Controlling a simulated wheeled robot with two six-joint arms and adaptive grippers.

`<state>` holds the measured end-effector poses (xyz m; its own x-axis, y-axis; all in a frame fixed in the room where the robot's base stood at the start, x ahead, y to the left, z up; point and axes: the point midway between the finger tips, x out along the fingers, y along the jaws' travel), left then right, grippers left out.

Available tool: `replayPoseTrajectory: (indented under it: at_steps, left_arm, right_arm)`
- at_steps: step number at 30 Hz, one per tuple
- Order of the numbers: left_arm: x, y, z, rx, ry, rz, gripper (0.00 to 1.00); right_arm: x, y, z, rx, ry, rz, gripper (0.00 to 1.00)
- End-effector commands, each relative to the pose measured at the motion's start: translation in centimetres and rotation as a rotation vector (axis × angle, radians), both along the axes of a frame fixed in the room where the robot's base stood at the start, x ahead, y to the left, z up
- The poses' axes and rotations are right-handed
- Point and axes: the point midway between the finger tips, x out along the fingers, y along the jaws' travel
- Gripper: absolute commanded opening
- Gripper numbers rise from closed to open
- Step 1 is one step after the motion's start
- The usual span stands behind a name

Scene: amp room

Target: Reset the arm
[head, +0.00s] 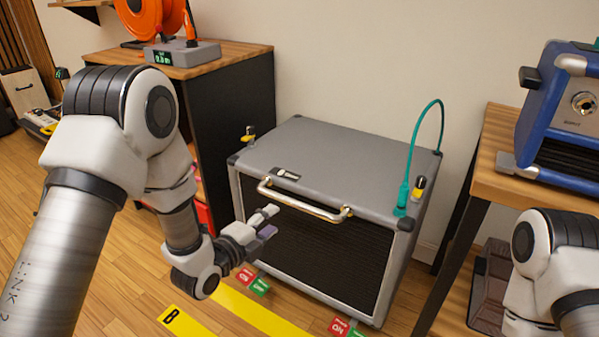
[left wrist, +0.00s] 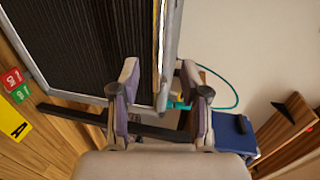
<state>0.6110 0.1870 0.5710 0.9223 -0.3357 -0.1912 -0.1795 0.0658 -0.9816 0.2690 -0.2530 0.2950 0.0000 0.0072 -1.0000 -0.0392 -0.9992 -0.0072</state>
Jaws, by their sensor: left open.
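My left arm comes in from the left in the head view. Its gripper (head: 267,222) is open, in front of the grey amp's dark grille and just below its handle (head: 300,204). In the left wrist view the two fingers (left wrist: 159,72) stand apart, with the amp (left wrist: 85,40) beyond them. Nothing is seen held between them. I cannot tell whether a fingertip touches the amp. Part of my right arm shows at the right edge of the head view, and its gripper is out of the picture.
The amp (head: 350,160) stands on the wooden floor, with a green cable (head: 412,150) plugged in on top. A dark cabinet (head: 235,125) is at left, bearing an orange reel (head: 150,15). A wooden table (head: 497,150) with a blue unit (head: 560,110) is at right. Yellow strips mark the floor.

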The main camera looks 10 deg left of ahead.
Motion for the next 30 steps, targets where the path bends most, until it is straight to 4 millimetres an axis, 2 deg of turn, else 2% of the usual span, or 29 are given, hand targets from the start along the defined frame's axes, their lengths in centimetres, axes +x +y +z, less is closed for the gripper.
replayPoseTrajectory:
  at_steps: [2, 4, 5, 8, 9, 11, 12, 14, 15, 16, 18, 21, 24, 28, 29, 30]
  left_arm:
    - [-0.2, 0.0, -0.9, 0.000, 0.016, 0.000, 0.46]
    - [-1.0, 0.0, -3.2, 0.000, 0.060, 0.000, 0.46]
    - [-1.6, 0.0, -4.7, 0.000, 0.089, 0.000, 0.46]
    - [-5.3, 0.5, -11.1, 0.003, 0.248, 0.027, 0.46]
    - [-7.4, 0.9, -14.0, -0.012, 0.348, 0.058, 0.46]
    - [-11.0, 1.7, -18.1, -0.074, 0.526, 0.137, 0.46]
    - [-13.7, 2.3, -20.5, -0.133, 0.650, 0.211, 0.46]
    - [-17.9, 3.2, -23.5, -0.231, 0.835, 0.352, 0.46]
    - [-20.7, 3.8, -25.0, -0.300, 0.948, 0.462, 0.46]
    - [-22.6, 4.2, -25.9, -0.353, 1.024, 0.554, 0.46]
    - [-26.9, 5.1, -27.3, -0.473, 1.171, 0.780, 0.46]
    - [-30.5, 5.9, -27.7, -0.628, 1.274, 1.073, 0.46]
    - [-33.0, 6.5, -27.6, -0.764, 1.311, 1.339, 0.46]
    - [-34.5, 6.6, -27.6, -0.950, 1.288, 1.620, 0.46]
    - [-34.4, 6.6, -25.0, -0.943, 1.289, 1.608, 0.46]
    - [-34.4, 6.6, -23.5, -0.941, 1.289, 1.604, 0.46]
  right_arm:
    - [0.0, 0.0, 0.0, 0.000, 0.000, 0.000, 0.00]
    - [0.0, 0.0, 0.0, 0.000, 0.000, 0.000, 0.00]
    - [0.0, 0.0, 0.0, 0.000, 0.000, 0.000, 0.00]
    - [0.0, 0.0, 0.0, 0.000, 0.000, 0.000, 0.00]
    - [0.0, 0.0, 0.0, 0.000, 0.000, 0.000, 0.00]
    - [0.0, 0.0, 0.0, 0.000, 0.000, 0.000, 0.00]
    - [0.0, 0.0, 0.0, 0.000, 0.000, 0.000, 0.00]
    - [0.0, 0.0, 0.0, 0.000, 0.000, 0.000, 0.00]
    - [0.0, 0.0, 0.0, 0.000, 0.000, 0.000, 0.00]
    - [0.0, 0.0, 0.0, 0.000, 0.000, 0.000, 0.00]
    - [0.0, 0.0, 0.0, 0.000, 0.000, 0.000, 0.00]
    - [0.0, 0.0, 0.0, 0.000, 0.000, 0.000, 0.00]
    - [0.0, 0.0, 0.0, 0.000, 0.000, 0.000, 0.00]
    - [0.0, 0.0, 0.0, 0.000, 0.000, 0.000, 0.00]
    - [-0.1, 0.0, 2.6, 0.000, 0.002, 0.000, 0.00]
    - [-0.1, 0.0, 4.1, 0.000, 0.002, 0.000, 0.00]
